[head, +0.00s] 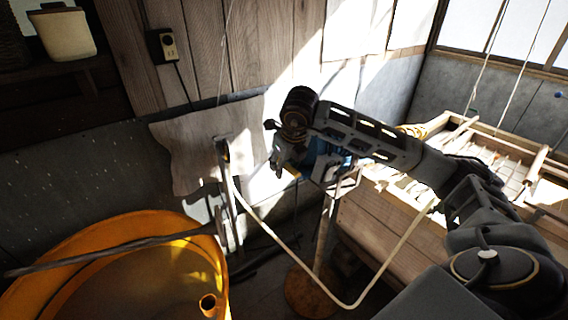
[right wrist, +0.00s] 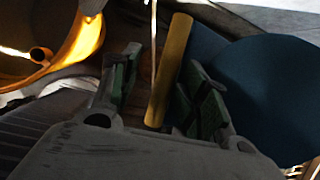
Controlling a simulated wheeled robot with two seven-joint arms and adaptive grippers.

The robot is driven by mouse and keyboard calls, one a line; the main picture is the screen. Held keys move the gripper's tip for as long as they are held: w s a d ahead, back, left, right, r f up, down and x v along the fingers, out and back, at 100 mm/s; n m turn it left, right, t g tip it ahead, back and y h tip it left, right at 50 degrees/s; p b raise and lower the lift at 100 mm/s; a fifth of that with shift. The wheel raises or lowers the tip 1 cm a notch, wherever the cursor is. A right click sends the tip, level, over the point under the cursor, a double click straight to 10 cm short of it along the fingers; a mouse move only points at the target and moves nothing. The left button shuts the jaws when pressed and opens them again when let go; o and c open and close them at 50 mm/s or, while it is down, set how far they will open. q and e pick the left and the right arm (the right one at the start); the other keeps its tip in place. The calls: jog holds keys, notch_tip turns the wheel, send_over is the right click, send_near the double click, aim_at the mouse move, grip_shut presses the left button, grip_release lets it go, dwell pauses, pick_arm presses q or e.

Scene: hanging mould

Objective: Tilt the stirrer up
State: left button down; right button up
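My right gripper (head: 281,166) reaches in from the right in the head view, over a blue machine (head: 326,163) that looks like the stirrer, mostly hidden by my arm. A short yellow bar (head: 293,173) shows beside the gripper. In the right wrist view, the right gripper (right wrist: 160,95) is open, its green-padded fingers apart. A yellow round bar (right wrist: 172,65) lies between them, closer to the right finger, with a visible gap to the left finger. I cannot tell whether it touches. A dark blue round surface (right wrist: 262,95) fills the right side. My left gripper is not in view.
An orange tub (head: 105,225) with a dark rod (head: 110,256) across its rim stands at lower left. A pale cord (head: 285,258) loops low in front of the machine. A wooden vat (head: 385,225) with a string-hung frame (head: 505,160) is at right. A wooden wall is behind.

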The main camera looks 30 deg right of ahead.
jog(key=v, duration=1.2)
jog(key=shift+a+f, duration=0.1)
dwell(0.4)
